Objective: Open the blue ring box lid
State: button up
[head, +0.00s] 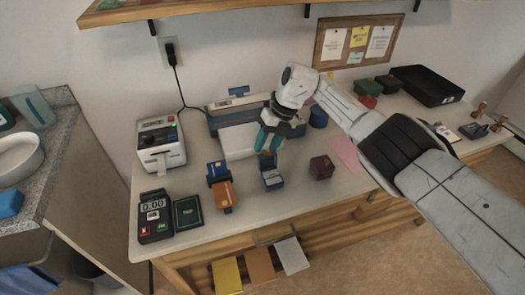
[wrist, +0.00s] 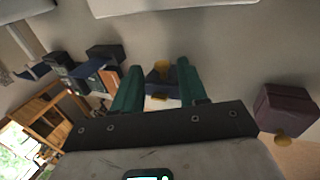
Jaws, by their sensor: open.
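The blue ring box (head: 272,181) stands on the counter in the middle of the head view, small and dark blue with a pale patch on its front. My gripper (head: 268,151) points down just above and behind it, with two green fingers. In the wrist view my gripper (wrist: 157,68) has its fingers spread apart, and the ring box (wrist: 160,90) shows between them with a yellow part on it. The fingers hide some of the box, and I cannot tell whether they touch it or how far its lid stands open.
A maroon box (head: 321,168) stands right of the ring box, and an orange and blue card holder (head: 221,190) stands left. A payment terminal (head: 155,215) and dark sign (head: 188,212) are further left. A white printer (head: 160,146) is behind. Bare counter lies in front.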

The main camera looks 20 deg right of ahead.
jog(key=shift+v, duration=2.8)
jog(key=shift+c, duration=0.4)
